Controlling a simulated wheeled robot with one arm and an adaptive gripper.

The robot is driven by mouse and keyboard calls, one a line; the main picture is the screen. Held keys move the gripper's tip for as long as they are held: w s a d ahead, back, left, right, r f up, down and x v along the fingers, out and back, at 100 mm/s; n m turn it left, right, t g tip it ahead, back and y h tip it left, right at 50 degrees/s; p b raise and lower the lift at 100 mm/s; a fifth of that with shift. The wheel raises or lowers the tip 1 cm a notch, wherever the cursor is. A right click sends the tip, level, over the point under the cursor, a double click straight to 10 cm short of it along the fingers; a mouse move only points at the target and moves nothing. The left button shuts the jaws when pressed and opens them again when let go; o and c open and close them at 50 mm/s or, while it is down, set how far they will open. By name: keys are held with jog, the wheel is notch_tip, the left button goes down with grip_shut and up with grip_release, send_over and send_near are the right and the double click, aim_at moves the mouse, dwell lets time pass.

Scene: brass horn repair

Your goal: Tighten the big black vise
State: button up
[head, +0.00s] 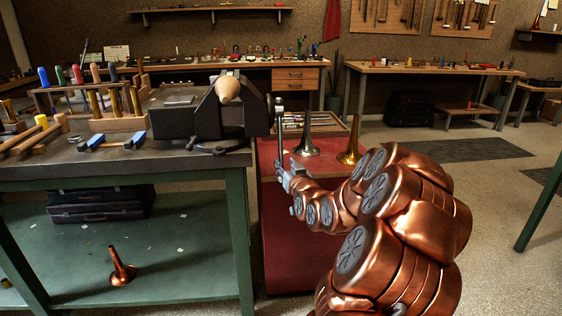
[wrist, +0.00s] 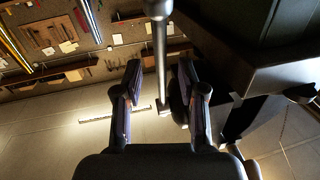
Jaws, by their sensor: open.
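The big black vise (head: 178,122) is mounted at the right end of the green-legged workbench, with a pale wooden cone (head: 228,88) at its jaws. Its metal handle bar (head: 280,130) hangs about upright at the vise's right side. My gripper (head: 283,166) is at the lower part of that bar. In the wrist view my gripper (wrist: 158,78) is open, and the handle bar (wrist: 160,55) shows in the gap between the two fingers, apart from both. The dark form at upper right there (wrist: 270,80) looks like the vise or bench; contact is not visible.
Blue-handled tools (head: 105,141), mallets (head: 40,130) and a tool rack lie left of the vise. A red cabinet (head: 285,230) behind my arm carries a silver bell (head: 306,140) and a brass bell (head: 350,148). Floor to the right is open.

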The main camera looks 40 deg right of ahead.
aim_at(282, 160)
jog(key=shift+x, duration=2.35)
jog(key=shift+c, duration=0.2)
grip_shut()
